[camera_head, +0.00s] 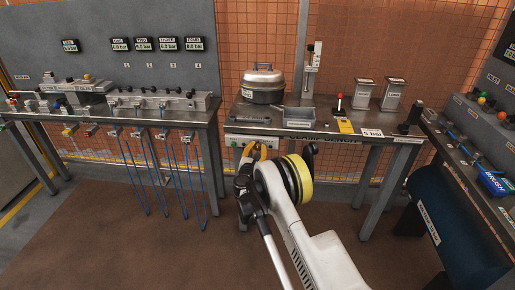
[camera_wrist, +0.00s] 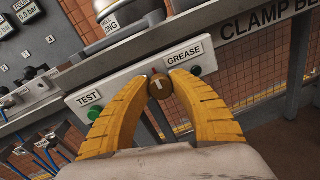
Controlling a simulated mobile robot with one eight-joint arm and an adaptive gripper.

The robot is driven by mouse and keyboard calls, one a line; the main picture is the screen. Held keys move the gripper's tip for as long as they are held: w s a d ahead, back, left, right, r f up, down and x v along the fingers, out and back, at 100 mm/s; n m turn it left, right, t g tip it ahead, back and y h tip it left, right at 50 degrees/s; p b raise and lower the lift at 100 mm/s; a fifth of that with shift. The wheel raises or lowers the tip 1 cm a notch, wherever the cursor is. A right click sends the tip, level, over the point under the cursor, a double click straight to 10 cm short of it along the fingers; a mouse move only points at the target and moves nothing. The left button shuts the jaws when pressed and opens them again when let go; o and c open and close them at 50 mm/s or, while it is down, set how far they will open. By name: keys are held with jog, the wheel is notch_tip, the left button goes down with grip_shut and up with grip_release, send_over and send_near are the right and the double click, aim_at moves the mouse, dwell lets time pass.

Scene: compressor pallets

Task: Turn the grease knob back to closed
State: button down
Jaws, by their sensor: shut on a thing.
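The grease knob (camera_wrist: 160,86) is a small round brown-brass knob with a pale mark on its face. It sits on a white control panel (camera_wrist: 127,84) below and left of the GREASE label (camera_wrist: 183,52). My gripper (camera_wrist: 159,84) has curved yellow fingers, shut on the knob from both sides. In the head view my gripper (camera_head: 257,151) is at the panel (camera_head: 278,142) under the front edge of the clamp bench; my arm hides part of the panel and the knob there.
A green button (camera_wrist: 94,114) by the TEST label is left of my fingers. A dark green round part (camera_wrist: 196,71) is close to the right finger. The bench top (camera_head: 318,122) carries a lidded pot (camera_head: 262,85) and a grey tray (camera_head: 299,115). Blue hoses (camera_head: 185,165) hang at left.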

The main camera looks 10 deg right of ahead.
jog(key=c, duration=1.1)
grip_release()
jog(key=shift+d+r, duration=0.1)
jog(key=shift+d, duration=0.05)
jog(key=shift+c, duration=0.2)
jog(key=shift+s+a, duration=0.35)
jog(key=shift+s, duration=0.15)
jog(key=v, duration=1.1)
jog(key=shift+d, duration=0.1)
